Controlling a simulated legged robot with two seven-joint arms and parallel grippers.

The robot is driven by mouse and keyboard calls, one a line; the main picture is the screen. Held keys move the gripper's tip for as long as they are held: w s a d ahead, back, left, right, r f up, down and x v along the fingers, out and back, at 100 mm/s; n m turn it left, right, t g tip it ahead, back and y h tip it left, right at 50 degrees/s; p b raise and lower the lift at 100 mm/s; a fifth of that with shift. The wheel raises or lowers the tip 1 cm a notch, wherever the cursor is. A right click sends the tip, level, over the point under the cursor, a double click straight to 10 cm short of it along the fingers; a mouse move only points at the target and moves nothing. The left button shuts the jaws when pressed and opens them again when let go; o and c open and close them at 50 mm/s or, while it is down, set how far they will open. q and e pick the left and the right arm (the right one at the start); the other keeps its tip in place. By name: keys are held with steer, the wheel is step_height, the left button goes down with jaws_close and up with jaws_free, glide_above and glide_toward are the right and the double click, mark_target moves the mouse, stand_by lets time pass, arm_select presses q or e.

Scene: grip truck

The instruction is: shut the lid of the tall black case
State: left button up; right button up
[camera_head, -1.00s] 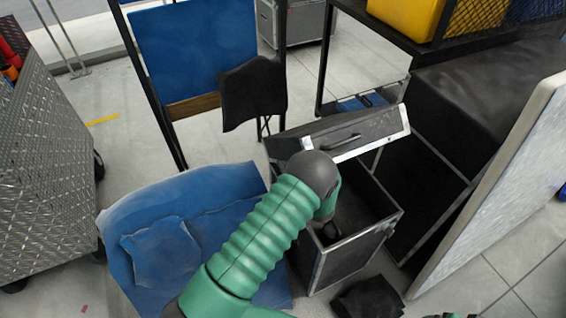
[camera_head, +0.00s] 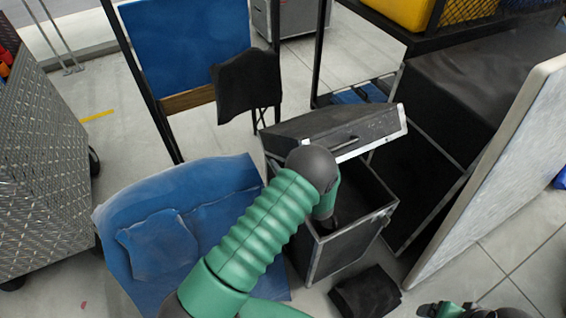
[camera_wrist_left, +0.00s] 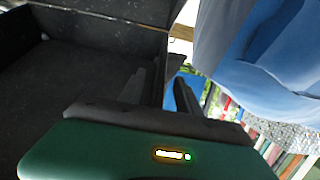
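The tall black case (camera_head: 347,250) with silver edges stands open on the floor in the head view. Its lid (camera_head: 325,128), with a handle, is raised and tilted at the back. My left arm reaches over the case's left side, and its gripper points down by the opening, mostly hidden there. In the left wrist view, the left gripper's (camera_wrist_left: 161,85) dark fingers are apart beside the case's dark wall (camera_wrist_left: 85,75); I cannot tell whether they touch it. Part of my right gripper (camera_head: 445,309) shows at the bottom right edge, its fingers unclear.
A black cloth (camera_head: 366,292) lies in front. A large black case (camera_head: 480,90) and a leaning pale panel (camera_head: 490,180) crowd the right. A metal cart (camera_head: 40,170) stands far left.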

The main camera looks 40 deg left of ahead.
arm_select(q)
steer(key=p+v, duration=0.4)
steer(key=v, duration=0.6)
steer(key=shift+s+a, duration=0.15)
